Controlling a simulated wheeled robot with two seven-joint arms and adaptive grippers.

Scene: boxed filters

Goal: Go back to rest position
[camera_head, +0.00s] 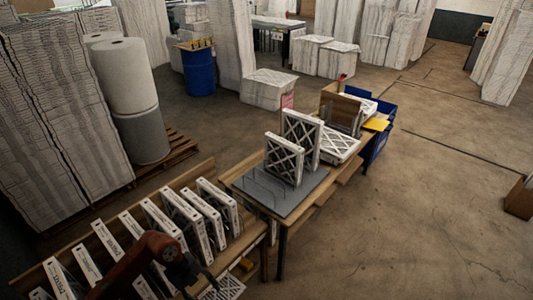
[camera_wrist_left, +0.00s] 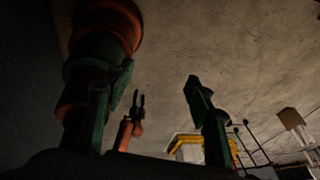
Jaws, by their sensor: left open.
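My left gripper (camera_wrist_left: 146,86) is open in the left wrist view, with its two dark green fingers wide apart and nothing between them. In the head view my left arm (camera_head: 145,262) comes in at the bottom left, over the wooden rack. Its dark gripper end (camera_head: 188,270) is in shadow near the rack's filters. In the left wrist view a second orange arm with a small dark gripper (camera_wrist_left: 138,104) shows farther off, which looks like my right one. Its two prongs stand apart with nothing seen between them. The right gripper does not show in the head view.
White-framed filters (camera_head: 183,216) stand in a row in the wooden rack (camera_head: 190,178), close to my left arm. Two filters (camera_head: 301,137) stand on a grey mat (camera_head: 262,190) on the table. A blue bin (camera_head: 374,150) stands behind.

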